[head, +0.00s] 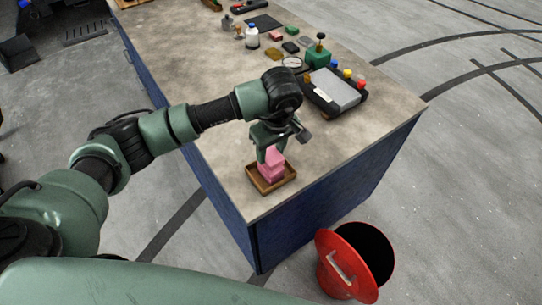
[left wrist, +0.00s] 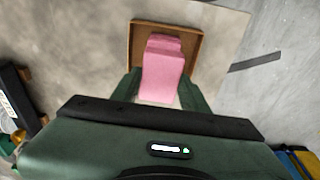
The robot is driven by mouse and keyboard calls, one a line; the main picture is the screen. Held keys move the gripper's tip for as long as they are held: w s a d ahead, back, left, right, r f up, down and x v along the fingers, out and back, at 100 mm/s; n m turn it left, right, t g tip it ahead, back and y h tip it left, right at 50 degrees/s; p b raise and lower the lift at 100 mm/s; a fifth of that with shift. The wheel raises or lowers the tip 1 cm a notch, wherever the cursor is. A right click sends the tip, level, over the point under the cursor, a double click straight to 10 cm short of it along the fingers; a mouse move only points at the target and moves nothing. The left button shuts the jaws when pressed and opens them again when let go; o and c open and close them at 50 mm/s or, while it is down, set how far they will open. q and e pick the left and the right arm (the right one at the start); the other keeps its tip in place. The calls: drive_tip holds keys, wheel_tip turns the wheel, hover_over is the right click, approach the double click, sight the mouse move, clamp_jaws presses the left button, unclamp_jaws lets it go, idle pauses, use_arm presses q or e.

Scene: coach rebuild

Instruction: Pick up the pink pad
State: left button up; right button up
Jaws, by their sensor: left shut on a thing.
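My left gripper (head: 269,150) points down over the front corner of the counter and is shut on a pink pad (head: 273,155). In the left wrist view the pad (left wrist: 162,78) sits between the two green fingers. More pink shows just below and beyond it, apparently another pad (head: 271,179) in a small brown wooden tray (head: 261,189). I cannot tell whether the held pad touches what is under it. The tray's rim (left wrist: 135,45) surrounds the pink in the left wrist view. My right gripper is in neither view.
The counter (head: 215,145) ends close to the tray. A grey-topped device (head: 337,90) with coloured knobs and a green block (head: 318,57) stand behind. A bottle (head: 252,36) and small pads lie farther back.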

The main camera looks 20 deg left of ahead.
use_arm(q)
wheel_tip(320, 180, up, 9)
drive_tip(key=b, duration=0.3)
wheel_tip(320, 180, up, 9)
hover_over(271, 154)
drive_tip(key=shift+f+b, duration=0.1)
drive_tip(key=shift+b, duration=0.3)
